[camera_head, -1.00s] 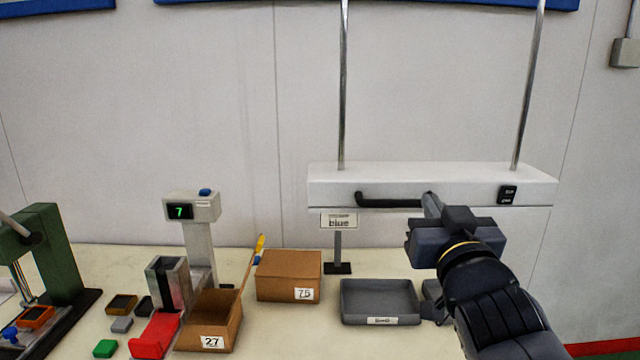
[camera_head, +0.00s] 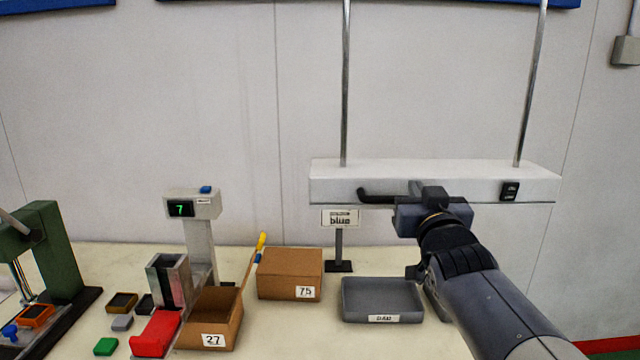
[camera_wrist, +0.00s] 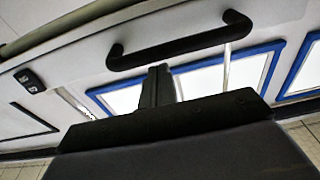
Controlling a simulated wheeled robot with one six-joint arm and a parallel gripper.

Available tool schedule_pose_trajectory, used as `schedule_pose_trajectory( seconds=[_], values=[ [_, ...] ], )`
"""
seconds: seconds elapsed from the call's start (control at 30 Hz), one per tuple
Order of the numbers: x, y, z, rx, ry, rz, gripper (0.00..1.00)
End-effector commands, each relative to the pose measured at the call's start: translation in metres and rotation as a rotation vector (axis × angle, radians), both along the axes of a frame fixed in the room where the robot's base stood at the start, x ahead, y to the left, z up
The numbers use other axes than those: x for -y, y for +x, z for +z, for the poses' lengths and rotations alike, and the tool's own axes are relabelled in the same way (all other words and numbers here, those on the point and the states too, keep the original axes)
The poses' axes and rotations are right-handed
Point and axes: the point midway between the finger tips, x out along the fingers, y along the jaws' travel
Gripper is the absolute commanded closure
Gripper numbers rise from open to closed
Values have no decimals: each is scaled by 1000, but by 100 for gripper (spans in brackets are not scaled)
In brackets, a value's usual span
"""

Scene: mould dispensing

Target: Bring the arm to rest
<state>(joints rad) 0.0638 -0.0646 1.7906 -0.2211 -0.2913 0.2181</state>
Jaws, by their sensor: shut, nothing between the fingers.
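My gripper (camera_head: 416,188) is at the front of the white overhead housing, by the right part of its black bar handle (camera_head: 375,196). In the wrist view my gripper's fingers (camera_wrist: 158,72) are together and empty. Their tips point toward the black handle (camera_wrist: 180,46), which crosses just beyond them. I cannot tell whether they touch it. In the head view my wrist hides the right end of the handle.
The white housing (camera_head: 440,172) hangs on two metal rods above the bench. A green press (camera_head: 58,250) stands far left.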

Motion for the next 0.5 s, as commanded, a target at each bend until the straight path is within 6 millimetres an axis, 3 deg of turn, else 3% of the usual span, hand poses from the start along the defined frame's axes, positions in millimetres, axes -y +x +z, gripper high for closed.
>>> schedule_pose_trajectory(
  seconds=[0.03, 0.5],
  values=[
    [0, 0, 12, 0, 0, 0, 100],
    [0, 3, 61, 6, 0, 0, 100]
  ],
)
